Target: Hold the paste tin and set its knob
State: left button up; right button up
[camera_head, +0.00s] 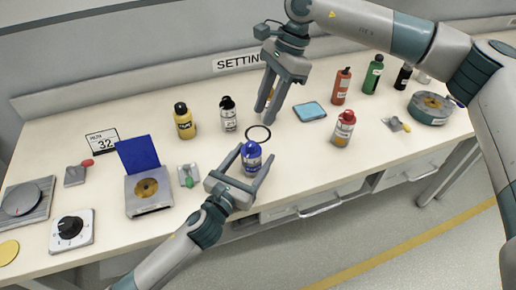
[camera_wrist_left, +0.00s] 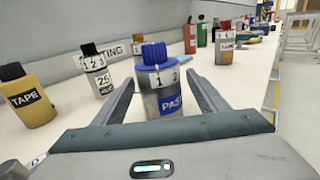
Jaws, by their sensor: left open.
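The paste tin (camera_head: 251,158) stands upright near the table's front edge, with a blue knob cap. In the left wrist view the tin (camera_wrist_left: 168,100) shows a blue "PAS" label, partly cut off, and a white scale with 1 and 2 under the blue knob (camera_wrist_left: 154,54). My left gripper (camera_head: 256,151) is open, with a finger on either side of the tin. Gaps show beside the tin in the wrist view. My right gripper (camera_head: 264,117) points down behind the tin, above the table; its fingers look apart, with nothing visibly held.
A black ring (camera_head: 258,133) lies just behind the tin. A red-capped bottle (camera_head: 343,130) and a blue pad (camera_head: 310,111) are to the right. A green-knobbed device (camera_head: 188,175) sits left.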

aim_at(258, 149)
pick_arm(q)
jog(key=shift+x, duration=1.85)
jog(key=c, duration=1.3)
jog(key=shift+o, duration=0.2)
pick_arm(e)
jog(key=shift+o, duration=1.4)
jog(key=shift+s+a+r+m+t+h, duration=0.3)
jog(key=shift+a+r+m+h, duration=0.25)
jog(key=shift+m, duration=1.2)
jog(key=shift+s+a+r+m+t+h, duration=0.35)
jog(key=shift+a+m+h, duration=0.35)
jog(key=shift+m, duration=1)
jog(key=shift+s+a+r+m+t+h, duration=0.3)
jog(key=shift+a+r+m+h, duration=0.3)
jog(key=shift+m, duration=1.15)
jog(key=shift+f, duration=0.1)
jog(key=shift+f, duration=0.15)
